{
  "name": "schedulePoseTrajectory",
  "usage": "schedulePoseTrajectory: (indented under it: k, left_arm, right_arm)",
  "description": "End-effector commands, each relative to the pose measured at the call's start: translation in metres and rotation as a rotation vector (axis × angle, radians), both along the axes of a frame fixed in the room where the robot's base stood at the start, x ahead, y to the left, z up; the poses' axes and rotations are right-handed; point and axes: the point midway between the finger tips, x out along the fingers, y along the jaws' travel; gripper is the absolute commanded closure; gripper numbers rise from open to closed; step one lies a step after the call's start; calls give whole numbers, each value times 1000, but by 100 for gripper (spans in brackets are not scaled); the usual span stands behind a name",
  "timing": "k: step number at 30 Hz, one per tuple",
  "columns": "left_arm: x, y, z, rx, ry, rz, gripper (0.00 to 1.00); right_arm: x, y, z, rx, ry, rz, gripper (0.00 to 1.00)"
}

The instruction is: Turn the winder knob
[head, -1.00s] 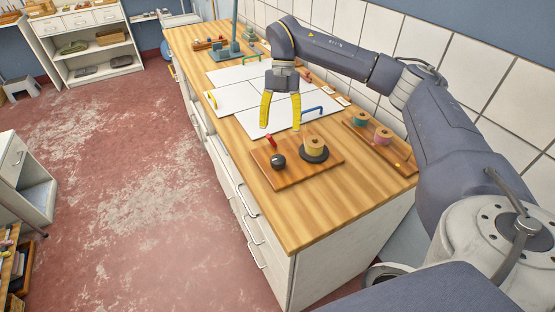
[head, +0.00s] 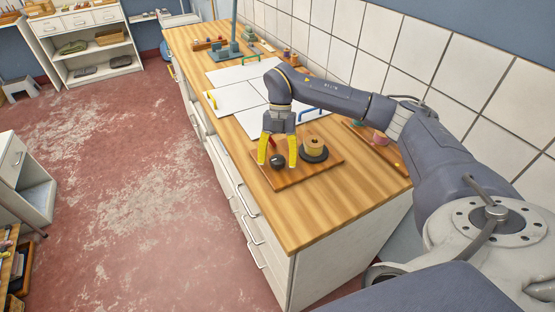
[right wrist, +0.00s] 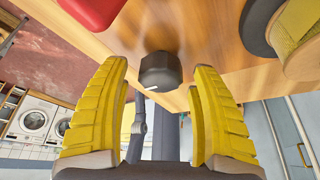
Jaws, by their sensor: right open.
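The winder knob (head: 277,161) is a small dark round knob on a wooden board (head: 303,174) near the front of the bench. In the right wrist view the knob (right wrist: 159,72) is dark grey with a white mark on its rim. My right gripper (head: 277,165) is open, pointing down with its yellow fingers on either side of the knob. The right wrist view shows a gap between the knob and each finger. A tan spool (head: 314,144) stands on a dark disc on the board, right of the knob. My left gripper is not in view.
A red part (right wrist: 88,10) sits on the board close to the knob. White panels (head: 240,97) lie behind the board, with a blue handle (head: 311,113). A second board with a pink spool (head: 381,138) is partly behind my arm. The front bench top is clear.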

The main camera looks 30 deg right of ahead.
Motion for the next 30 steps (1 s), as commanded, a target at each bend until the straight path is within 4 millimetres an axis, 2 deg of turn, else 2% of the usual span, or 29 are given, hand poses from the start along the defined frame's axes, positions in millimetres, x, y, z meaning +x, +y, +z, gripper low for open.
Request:
schedulePoseTrajectory:
  k: [10,24,30]
  left_arm:
    - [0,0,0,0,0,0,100]
    - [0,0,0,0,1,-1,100]
    - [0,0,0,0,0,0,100]
  right_arm:
    - [0,0,-1,0,0,0,38]
    - [0,0,-1,0,0,0,91]
    - [0,0,-1,-1,0,4,91]
